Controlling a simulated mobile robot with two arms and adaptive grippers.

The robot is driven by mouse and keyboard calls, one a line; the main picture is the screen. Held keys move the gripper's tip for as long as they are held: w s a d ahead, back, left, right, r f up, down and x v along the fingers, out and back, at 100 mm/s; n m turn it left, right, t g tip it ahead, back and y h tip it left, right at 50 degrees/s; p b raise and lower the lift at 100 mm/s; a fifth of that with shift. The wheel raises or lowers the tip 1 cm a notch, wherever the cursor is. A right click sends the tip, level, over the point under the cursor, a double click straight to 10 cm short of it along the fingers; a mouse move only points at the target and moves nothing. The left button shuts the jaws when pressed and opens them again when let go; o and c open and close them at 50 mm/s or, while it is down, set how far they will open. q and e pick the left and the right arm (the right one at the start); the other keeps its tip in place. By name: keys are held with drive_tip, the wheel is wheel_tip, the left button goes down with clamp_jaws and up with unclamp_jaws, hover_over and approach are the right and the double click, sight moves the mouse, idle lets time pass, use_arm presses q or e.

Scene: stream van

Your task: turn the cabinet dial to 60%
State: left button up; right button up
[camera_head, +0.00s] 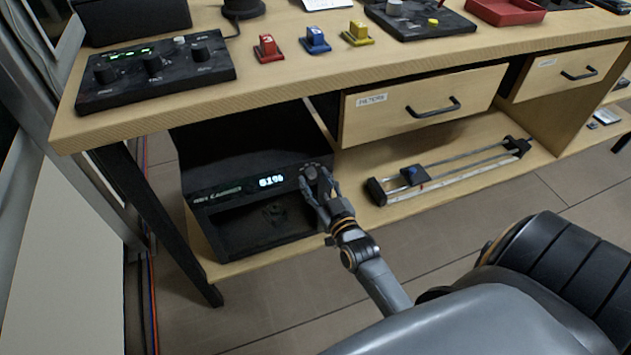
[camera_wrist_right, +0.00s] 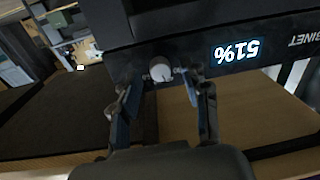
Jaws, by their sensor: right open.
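The black cabinet (camera_head: 240,185) sits on the lower shelf under the table, with an open-fronted recess below its front panel. Its lit display (camera_head: 271,181) ends in "1%"; the first digit looks like 5 or 6. The round dial (camera_wrist_right: 160,70) is right of the display in the head view, with a light-grey face in the right wrist view. My right gripper (camera_head: 314,185) is at the dial. In the wrist view its fingers (camera_wrist_right: 165,88) are apart, one on each side of the dial; contact is unclear. My left gripper is not in view.
Drawers (camera_head: 425,104) hang under the tabletop right of the cabinet. A slider rail (camera_head: 450,172) lies on the lower shelf to the right. A control box (camera_head: 155,72) and red, blue and yellow switches (camera_head: 315,40) stand on the tabletop above.

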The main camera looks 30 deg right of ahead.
drive_tip(key=shift+w, duration=0.3)
clamp_jaws()
